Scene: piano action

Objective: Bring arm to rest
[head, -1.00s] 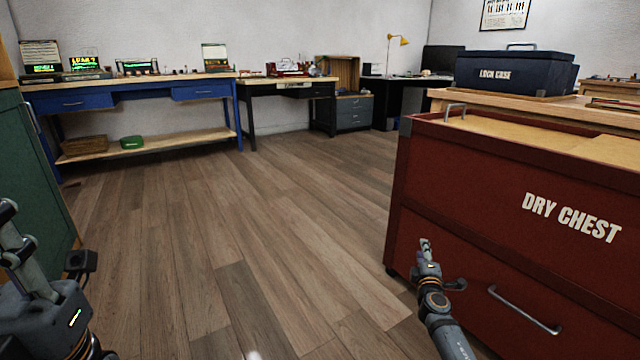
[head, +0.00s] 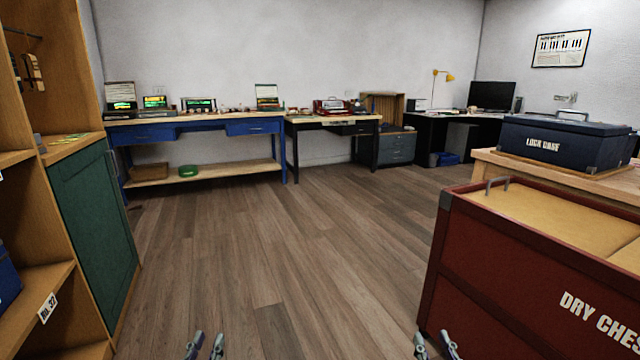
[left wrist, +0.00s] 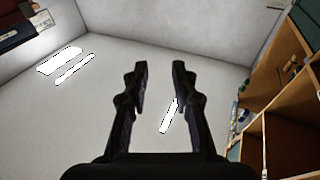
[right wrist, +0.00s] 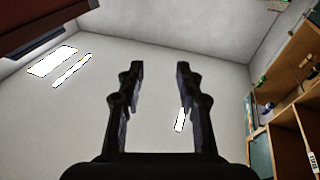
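My left gripper (head: 206,344) shows at the bottom edge of the head view, left of the middle, over the wooden floor. Its two fingers stand apart with nothing between them, as the left wrist view (left wrist: 159,85) also shows. My right gripper (head: 435,344) is at the bottom edge right of the middle, in front of the red dry chest (head: 510,270). Its fingers are also apart and empty in the right wrist view (right wrist: 158,85). Both wrist views face up toward the ceiling. The arms behind the grippers are out of the head view.
A green cabinet door (head: 95,235) and wooden shelves (head: 45,290) stand close on the left. A lock case (head: 560,145) rests on a bench at right. A blue workbench (head: 200,128) and dark desks line the back wall. The floor (head: 290,250) between is clear.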

